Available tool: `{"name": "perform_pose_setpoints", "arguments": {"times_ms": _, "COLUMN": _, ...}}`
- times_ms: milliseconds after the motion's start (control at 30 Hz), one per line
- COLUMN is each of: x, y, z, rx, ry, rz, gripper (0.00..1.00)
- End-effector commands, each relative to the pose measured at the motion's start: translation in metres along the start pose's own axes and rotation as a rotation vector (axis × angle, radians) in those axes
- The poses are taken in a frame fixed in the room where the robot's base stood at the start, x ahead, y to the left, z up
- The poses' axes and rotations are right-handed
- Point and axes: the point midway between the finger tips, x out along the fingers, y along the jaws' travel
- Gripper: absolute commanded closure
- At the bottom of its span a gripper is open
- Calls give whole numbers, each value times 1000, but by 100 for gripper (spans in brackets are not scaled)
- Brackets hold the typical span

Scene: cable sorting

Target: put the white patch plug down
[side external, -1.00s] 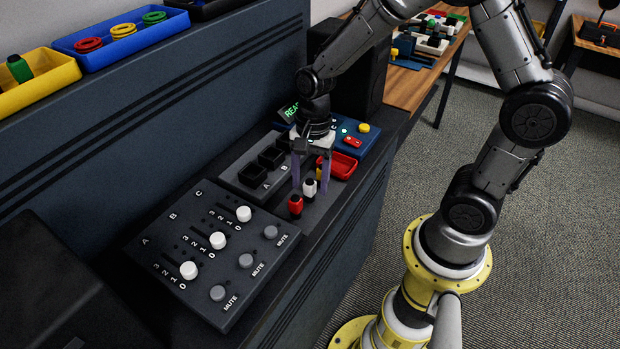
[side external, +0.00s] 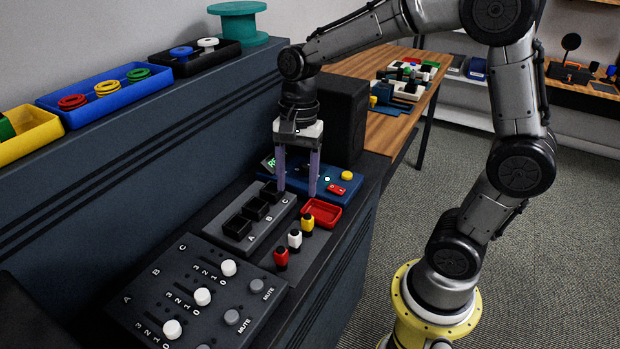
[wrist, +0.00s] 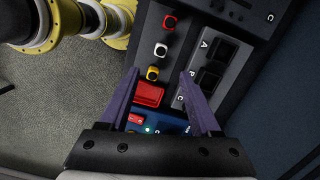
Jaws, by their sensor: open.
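The white patch plug (side external: 295,239) stands upright on the dark desk top, between the red plug (side external: 281,258) and the yellow plug (side external: 307,222). In the wrist view the white plug (wrist: 160,50) is in the middle of the row, with nothing around it. My gripper (side external: 297,194) is open and empty, raised above the area by the socket block and red tray. In the wrist view its purple fingers (wrist: 160,76) are spread wide apart, with the yellow plug and red tray showing between them.
The socket block (side external: 237,228) with black sockets marked A, B and C is left of the plugs. A red tray (side external: 334,224) and blue panel (side external: 349,193) lie beyond them. A mixer panel (side external: 150,293) is in front. A black speaker (side external: 345,110) stands behind.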

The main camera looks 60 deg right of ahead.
Motion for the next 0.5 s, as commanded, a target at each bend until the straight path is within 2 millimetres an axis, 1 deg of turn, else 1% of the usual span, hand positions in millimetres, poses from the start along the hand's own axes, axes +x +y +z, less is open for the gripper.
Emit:
{"name": "perform_pose_setpoints", "arguments": {"times_ms": 67, "x": -12, "y": 9, "z": 5, "rx": -88, "ry": 21, "rz": -33, "gripper": 36}}
{"name": "perform_pose_setpoints", "arguments": {"times_ms": 167, "x": -30, "y": 30, "z": 13, "rx": -295, "ry": 75, "rz": -97, "gripper": 36}}
{"name": "perform_pose_setpoints", "arguments": {"times_ms": 200, "x": -37, "y": 42, "z": 17, "rx": -400, "ry": 107, "rz": -124, "gripper": 36}}
{"name": "perform_pose_setpoints", "arguments": {"times_ms": 267, "x": -46, "y": 59, "z": 23, "rx": -565, "ry": 161, "rz": -164, "gripper": 36}}
{"name": "perform_pose_setpoints", "arguments": {"times_ms": 300, "x": -50, "y": 71, "z": 26, "rx": -674, "ry": 202, "rz": -186, "gripper": 36}}
{"name": "perform_pose_setpoints", "arguments": {"times_ms": 400, "x": -56, "y": 97, "z": 33, "rx": -922, "ry": 305, "rz": -227, "gripper": 36}}
{"name": "perform_pose_setpoints", "arguments": {"times_ms": 500, "x": -56, "y": 118, "z": 37, "rx": -1120, "ry": 398, "rz": -245, "gripper": 36}}
